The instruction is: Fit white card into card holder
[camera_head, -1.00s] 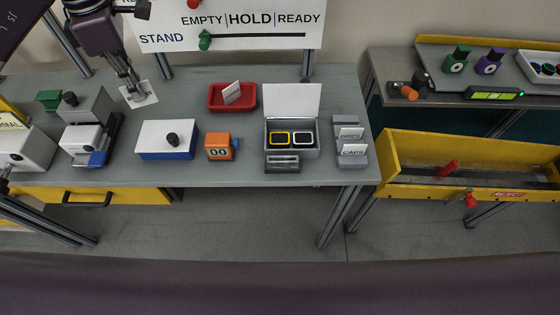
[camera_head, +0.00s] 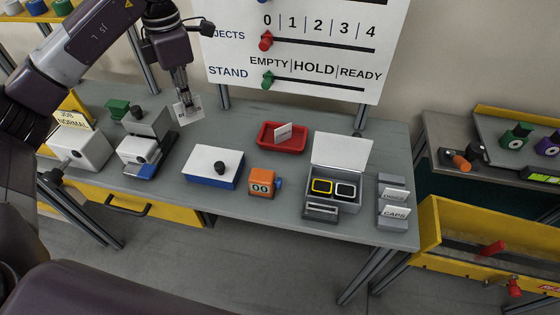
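My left gripper (camera_head: 183,94) comes down from the upper left, its fingers closed on a small white card (camera_head: 189,113). The card hangs tilted near the back of the grey bench, with a small dark mark on it. A grey stepped holder (camera_head: 392,222) stands at the bench's right end, with white cards lettered DISCS (camera_head: 393,194) and CAPS (camera_head: 396,212). A JOB NORMAL card (camera_head: 74,120) stands at the left. I cannot tell which is the card holder meant. My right gripper is out of view.
On the bench (camera_head: 225,118) are a grey clamp device (camera_head: 150,130), a blue-and-white box (camera_head: 211,168), an orange counter (camera_head: 262,183) and an open grey case (camera_head: 338,152). A status board (camera_head: 300,45) rises behind. A yellow bin (camera_head: 440,225) stands right.

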